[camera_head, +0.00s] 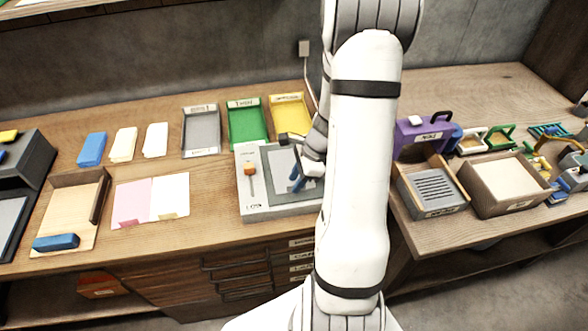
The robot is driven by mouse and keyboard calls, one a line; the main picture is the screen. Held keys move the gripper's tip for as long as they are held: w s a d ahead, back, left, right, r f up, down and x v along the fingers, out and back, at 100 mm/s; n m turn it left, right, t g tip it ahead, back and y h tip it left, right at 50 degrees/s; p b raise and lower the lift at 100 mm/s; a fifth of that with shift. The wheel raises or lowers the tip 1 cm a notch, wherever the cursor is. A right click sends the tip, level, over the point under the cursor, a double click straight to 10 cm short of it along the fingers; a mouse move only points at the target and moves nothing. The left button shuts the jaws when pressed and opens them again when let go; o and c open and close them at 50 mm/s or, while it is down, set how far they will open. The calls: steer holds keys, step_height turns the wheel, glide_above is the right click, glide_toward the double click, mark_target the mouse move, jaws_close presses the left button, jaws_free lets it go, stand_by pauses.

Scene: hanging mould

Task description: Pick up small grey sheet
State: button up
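My gripper (298,184) is low over the flat light-grey machine (255,205) in the middle of the bench, mostly behind my own white arm. A lighter grey flat patch (281,160) lies on the machine's dark bed beside the gripper. It may be the small grey sheet or part of the machine; I cannot tell. Whether the fingers are open, or touch the patch, is too small and hidden to see. The machine has an orange-knobbed lever (250,170) on its left side.
Grey (201,132), green (247,122) and yellow (289,111) trays lie behind the machine. Pink and white sheets (150,200) and a wooden tray (72,205) lie left. A purple case (424,138), slotted box (434,188) and open box (505,188) stand right.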

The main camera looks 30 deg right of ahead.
steer(key=shift+x, duration=0.75)
steer(key=shift+c, duration=0.4)
jaws_close()
